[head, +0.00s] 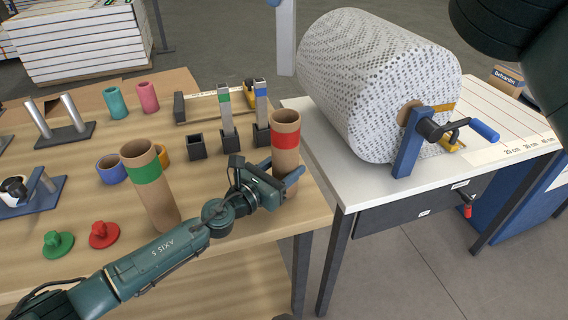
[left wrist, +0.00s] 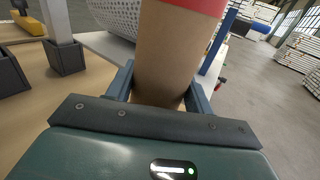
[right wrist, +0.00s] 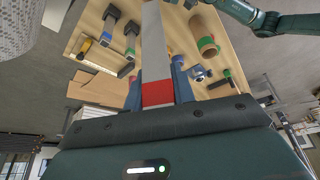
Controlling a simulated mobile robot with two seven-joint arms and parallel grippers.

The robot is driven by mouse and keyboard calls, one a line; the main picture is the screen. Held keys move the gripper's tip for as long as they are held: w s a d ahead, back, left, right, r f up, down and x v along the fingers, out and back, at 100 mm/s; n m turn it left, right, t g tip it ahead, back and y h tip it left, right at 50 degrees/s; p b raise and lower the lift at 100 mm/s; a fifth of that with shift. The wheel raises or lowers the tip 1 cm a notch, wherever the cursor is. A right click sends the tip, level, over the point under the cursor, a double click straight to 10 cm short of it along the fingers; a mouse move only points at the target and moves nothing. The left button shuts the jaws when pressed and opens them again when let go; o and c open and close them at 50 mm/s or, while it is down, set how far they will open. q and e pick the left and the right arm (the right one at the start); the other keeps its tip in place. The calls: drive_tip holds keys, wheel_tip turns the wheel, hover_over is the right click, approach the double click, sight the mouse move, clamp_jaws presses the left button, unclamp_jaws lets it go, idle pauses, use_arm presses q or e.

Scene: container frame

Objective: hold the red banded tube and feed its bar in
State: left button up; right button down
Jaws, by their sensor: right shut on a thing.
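The red banded tube (head: 285,150) is a brown cardboard cylinder standing upright near the table's right edge. My left gripper (head: 287,178) has its fingers on either side of the tube's lower part. In the left wrist view the tube (left wrist: 172,55) stands between the spread fingers (left wrist: 163,95), its red band at the top; whether they touch is unclear. My right gripper (right wrist: 158,92) is shut on a grey bar (right wrist: 154,45) with a red band, beside the fingers; the bar's far end runs out of view. In the head view, the right gripper and bar are hidden.
Bars with green (head: 226,115) and blue (head: 261,105) bands stand in black holders behind, beside an empty holder (head: 196,146). A white side table (head: 375,190) carries a large patterned roll (head: 375,80).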

sight(277, 27)
use_arm(q)
drive_tip(key=c, duration=0.6)
use_arm(e)
drive_tip(key=shift+n+g, duration=0.3)
drive_tip(key=shift+n, duration=0.5)
drive_tip(key=shift+f, duration=2.45)
